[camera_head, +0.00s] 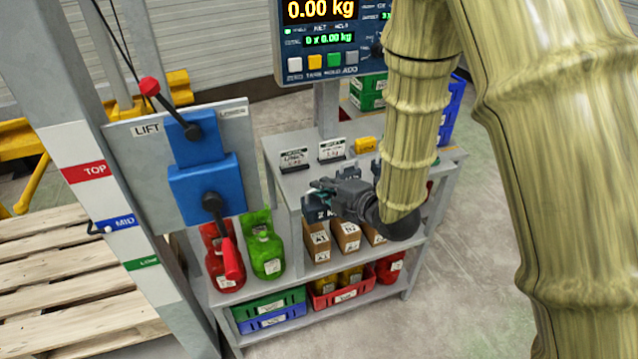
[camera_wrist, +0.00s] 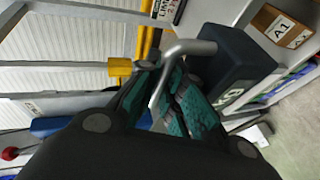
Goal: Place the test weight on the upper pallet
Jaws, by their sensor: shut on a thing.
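The test weight is a dark blue-grey block with a grey bar handle. It shows in the wrist view (camera_wrist: 235,62) with a light "KG" marking, and partly in the head view (camera_head: 317,214) at the shelf's front edge. My gripper (camera_head: 325,188) is shut on the handle; its teal-padded fingers also show in the wrist view (camera_wrist: 172,95). I cannot tell whether the weight's base touches the shelf. Wooden pallet slats (camera_head: 60,290) show at the left of the head view, behind the lift post; I cannot tell which pallet is the upper one.
A grey shelf unit (camera_head: 290,187) holds boxes, red and green cylinders and crates. A lift panel (camera_head: 238,165) with blue lever boxes, and a post marked TOP, MID and LOW (camera_head: 110,195), stand between shelf and pallets. A display (camera_head: 330,40) reads 0.00 kg. Floor at right is clear.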

